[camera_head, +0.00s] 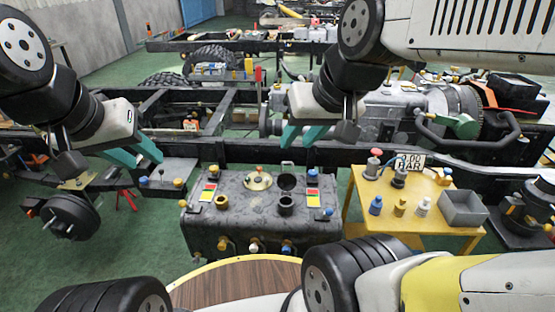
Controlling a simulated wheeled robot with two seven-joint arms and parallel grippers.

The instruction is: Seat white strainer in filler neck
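The dark grey tank (235,215) stands in front of the truck frame. Two dark round openings show on its top, a rear one (287,182) and a front collar (286,204); I cannot tell for sure which is the filler neck. A pale round piece (258,181) with a small knob lies left of them; whether it is the white strainer is too small to tell. My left gripper (150,163) is open with nothing visible between its teal fingers, left of the tank. My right gripper (296,146) is open and appears empty, above the tank's rear edge.
A yellow table (385,220) right of the tank holds small bottles, a gauge display (409,162) and a grey bin (464,208). The dark frame rail (230,152) runs behind the tank. A round wood-topped surface (235,278) is in front.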

